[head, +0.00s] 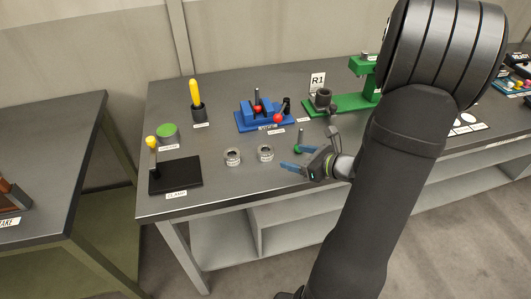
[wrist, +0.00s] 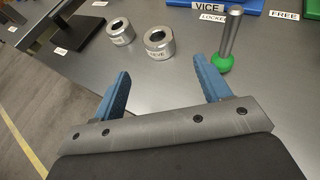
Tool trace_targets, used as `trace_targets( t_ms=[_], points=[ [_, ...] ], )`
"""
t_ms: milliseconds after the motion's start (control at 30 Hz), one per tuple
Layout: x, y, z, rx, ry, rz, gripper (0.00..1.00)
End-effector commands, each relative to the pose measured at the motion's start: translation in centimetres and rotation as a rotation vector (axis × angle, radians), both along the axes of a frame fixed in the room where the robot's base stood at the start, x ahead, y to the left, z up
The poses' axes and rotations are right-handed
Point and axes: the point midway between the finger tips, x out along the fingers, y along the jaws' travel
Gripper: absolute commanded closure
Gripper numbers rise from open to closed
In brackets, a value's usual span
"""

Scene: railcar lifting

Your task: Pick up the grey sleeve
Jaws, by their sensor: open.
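Two short grey metal rings with round bores stand upright on the grey bench. The nearer one, whose label reads "...EVE", looks like the grey sleeve (head: 265,153); it also shows in the wrist view (wrist: 159,42), just beyond the gap between my fingertips. The other grey ring (head: 232,157) stands left of it, also in the wrist view (wrist: 120,31); its label is too small to read. My gripper (head: 297,160) has blue fingers, spread apart and empty in the wrist view (wrist: 161,68). It is right of the sleeve, not touching it.
A metal pin with a green ball (wrist: 222,62) stands close to my right finger in the wrist view. Behind are a blue vice (head: 255,118) with red knobs and a green press (head: 345,103). A black clamp plate (head: 175,174) with a yellow-knobbed lever lies left.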

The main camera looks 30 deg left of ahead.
Motion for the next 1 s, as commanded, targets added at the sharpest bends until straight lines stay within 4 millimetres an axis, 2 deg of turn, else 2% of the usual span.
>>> trace_targets(
  t_ms=[300,633,900,1000],
  points=[
    [0.9,5.2,-2.1,0.000,0.002,0.004,0.30],
    [1.3,7.5,-3.1,0.001,0.000,0.003,0.30],
    [1.7,10.9,-4.5,0.001,0.000,0.004,0.30],
    [1.8,11.4,-4.8,0.000,0.000,0.002,0.30]
  ],
)
